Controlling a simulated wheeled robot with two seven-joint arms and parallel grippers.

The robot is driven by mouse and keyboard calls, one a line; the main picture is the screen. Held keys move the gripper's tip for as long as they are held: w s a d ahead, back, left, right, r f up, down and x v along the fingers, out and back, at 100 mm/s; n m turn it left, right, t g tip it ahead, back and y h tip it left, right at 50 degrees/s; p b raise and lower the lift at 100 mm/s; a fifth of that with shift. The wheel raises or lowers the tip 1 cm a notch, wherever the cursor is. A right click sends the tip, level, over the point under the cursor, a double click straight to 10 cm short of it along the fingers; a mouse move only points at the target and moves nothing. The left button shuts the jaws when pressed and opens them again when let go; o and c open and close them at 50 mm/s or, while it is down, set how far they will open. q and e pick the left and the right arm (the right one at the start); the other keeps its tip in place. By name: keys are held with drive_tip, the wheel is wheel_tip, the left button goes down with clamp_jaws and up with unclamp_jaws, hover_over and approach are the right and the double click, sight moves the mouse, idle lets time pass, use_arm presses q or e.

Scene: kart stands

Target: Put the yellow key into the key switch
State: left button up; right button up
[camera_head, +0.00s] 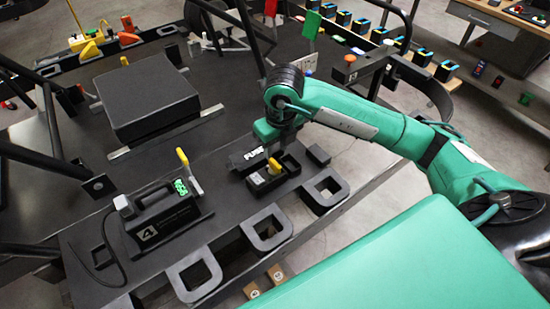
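My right arm, green, comes in from the right. Its gripper (272,148) points down over a small open black box beside a lid marked "FUSE" (256,153). A yellow piece (274,167) shows in the box, just under the fingers; whether they touch it or grip it is too small to tell. A second upright yellow piece (183,157) stands behind the black unit marked 4 (160,215), near its green display. I cannot tell which yellow piece is the key. No key switch can be clearly made out. My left gripper is not in view.
A black square block (147,92) sits on the dark kart deck (110,165). Black frame tubes cross the left and top. Yellow and orange parts (90,50) stand at the back left. A side table (430,65) holds several blue and yellow blocks.

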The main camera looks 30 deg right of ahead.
sight(279, 167)
wheel_tip(279, 167, up, 8)
drive_tip(key=b, duration=0.1)
drive_tip(key=shift+s+f, duration=0.25)
drive_tip(key=shift+s, duration=0.2)
